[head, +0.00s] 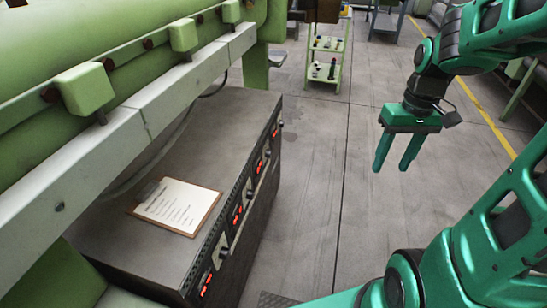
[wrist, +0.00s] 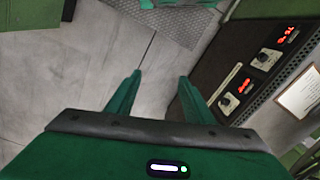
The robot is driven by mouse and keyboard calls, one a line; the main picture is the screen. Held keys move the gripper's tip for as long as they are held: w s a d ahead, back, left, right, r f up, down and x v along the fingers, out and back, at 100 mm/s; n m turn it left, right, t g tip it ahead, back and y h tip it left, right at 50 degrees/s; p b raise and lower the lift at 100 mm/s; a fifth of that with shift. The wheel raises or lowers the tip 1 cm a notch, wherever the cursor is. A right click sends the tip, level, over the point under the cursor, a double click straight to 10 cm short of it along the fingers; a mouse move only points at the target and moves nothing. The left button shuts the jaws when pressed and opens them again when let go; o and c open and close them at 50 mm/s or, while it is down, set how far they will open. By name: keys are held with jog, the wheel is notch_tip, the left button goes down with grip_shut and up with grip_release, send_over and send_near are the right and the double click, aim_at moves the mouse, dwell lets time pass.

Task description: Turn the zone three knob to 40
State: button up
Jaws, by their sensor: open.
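The control box (head: 160,125) stands on the left in the head view. Its front face carries several red displays (head: 237,214) and knobs (head: 224,252) in a row. Zone labels are too small to read, so I cannot tell which knob is zone three. In the wrist view, two displays (wrist: 287,34) and two knobs (wrist: 228,103) show on the dark panel at upper right; their digits are blurred. My gripper (head: 391,167) is open and empty, above the floor to the right of the box and apart from it. Its fingers (wrist: 160,77) point downward, touching nothing.
A clipboard (head: 177,206) with paper lies on the box top. A green machine barrel with a grey rail (head: 140,125) overhangs the box on the left. A green cart (head: 327,55) stands at the back. The floor (head: 315,180) between the box and my arm is clear.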

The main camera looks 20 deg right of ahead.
jog(key=w+f+n+y, duration=0.1)
jog(key=w+f+n, duration=0.35)
jog(key=w, duration=0.75)
jog(key=n+t+y, duration=0.8)
jog(key=t+y, duration=0.2)
jog(key=y, duration=0.3)
send_near(271, 154)
jog(key=x, duration=0.8)
jog(key=shift+w+a+f, duration=0.1)
jog(key=shift+w+f, duration=0.2)
jog(key=shift+w, duration=0.1)
jog(key=c, duration=1)
